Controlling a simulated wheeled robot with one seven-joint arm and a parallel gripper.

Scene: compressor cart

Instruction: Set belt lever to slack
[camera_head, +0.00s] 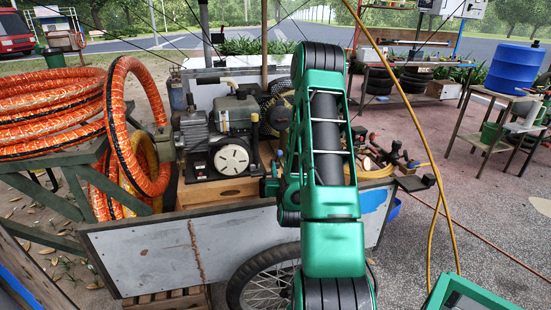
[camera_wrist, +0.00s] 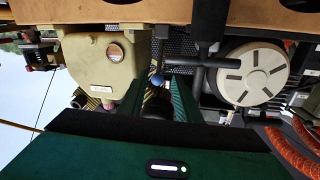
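The compressor (camera_head: 232,115) stands on the cart, with a round pale disc (camera_head: 232,158) on its front. The disc also shows in the wrist view (camera_wrist: 252,73). A small blue ball knob (camera_wrist: 157,80) shows in the wrist view, beside a cream-coloured housing (camera_wrist: 105,62); it may be the belt lever's end, but its shaft and setting cannot be made out. My gripper (camera_wrist: 158,90) has its two green fingers apart, on either side of the knob in the picture. I cannot tell whether they touch it. In the head view my arm hides the gripper and lever.
The cart's grey side panel (camera_head: 155,255) and a spoked wheel (camera_head: 268,285) stand in front. Orange hose coils (camera_head: 45,110) lie on a green stand at left. A yellow cable (camera_head: 420,150) hangs at right. A black bar (camera_wrist: 207,62) is close to the fingers.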

